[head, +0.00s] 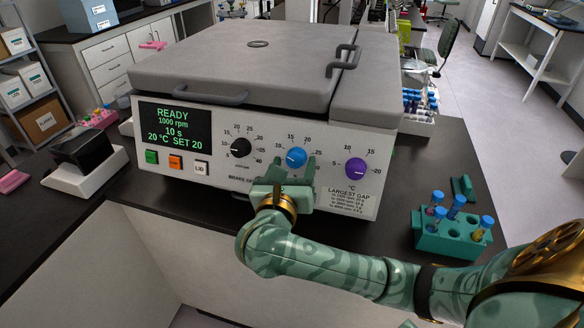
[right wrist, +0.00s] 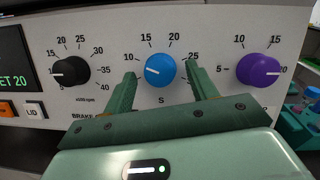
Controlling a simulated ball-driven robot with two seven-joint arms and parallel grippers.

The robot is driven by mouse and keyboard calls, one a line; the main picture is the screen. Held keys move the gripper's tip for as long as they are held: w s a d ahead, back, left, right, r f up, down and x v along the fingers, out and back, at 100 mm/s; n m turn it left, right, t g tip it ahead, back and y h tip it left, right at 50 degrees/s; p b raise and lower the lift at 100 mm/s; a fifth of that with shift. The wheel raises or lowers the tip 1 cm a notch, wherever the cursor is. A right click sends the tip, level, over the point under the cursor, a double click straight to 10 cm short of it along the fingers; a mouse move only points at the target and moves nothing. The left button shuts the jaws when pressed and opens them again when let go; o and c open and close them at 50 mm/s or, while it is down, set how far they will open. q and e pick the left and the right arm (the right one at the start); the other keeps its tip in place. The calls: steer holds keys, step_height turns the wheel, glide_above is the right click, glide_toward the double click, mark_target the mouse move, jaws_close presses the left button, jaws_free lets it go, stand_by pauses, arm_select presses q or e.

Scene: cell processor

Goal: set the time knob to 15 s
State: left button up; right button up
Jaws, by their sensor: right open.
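The blue time knob (head: 296,157), marked S below, is the middle one of three on the grey machine's front panel. It also shows in the right wrist view (right wrist: 160,70), where its white pointer line points left, toward the 10 mark. The display (head: 174,128) reads READY, 1000 rpm, 10 s, 20 °C SET 20. My right gripper (head: 294,170) is open in front of the panel. In the right wrist view its fingers (right wrist: 162,80) stand on either side of the blue knob, with a gap visible on each side. My left gripper is not in view.
A black rpm knob (head: 240,148) is left of the blue knob, and a purple °C knob (head: 355,168) is right of it. Green, orange and LID buttons (head: 201,167) sit below the display. A teal tube rack (head: 450,241) stands on the dark bench at right.

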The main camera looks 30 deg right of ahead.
steer(key=c, duration=1)
steer(key=shift+f+m+g+b, duration=0.25)
steer(key=shift+m+g+b, duration=0.05)
steer(key=shift+m+b, duration=0.45)
steer(key=m+b, duration=0.2)
steer(key=m+g+h+b, duration=0.1)
steer(key=m+b, duration=0.1)
steer(key=shift+w+a+f+m+g, duration=0.15)
steer(key=shift+a+m+g, duration=0.05)
steer(key=shift+m+g, duration=0.15)
steer(key=m+g+h+b, duration=0.1)
steer(key=m+b, duration=0.2)
steer(key=shift+w, duration=0.1)
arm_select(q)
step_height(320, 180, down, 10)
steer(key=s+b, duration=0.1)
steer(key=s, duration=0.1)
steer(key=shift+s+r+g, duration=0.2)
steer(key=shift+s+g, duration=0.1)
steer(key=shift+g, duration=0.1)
arm_select(e)
steer(key=shift+r+m+g, duration=0.25)
steer(key=shift+r+m, duration=0.05)
steer(key=shift+m, duration=0.7)
steer(key=shift+r, duration=0.1)
steer(key=o, duration=1)
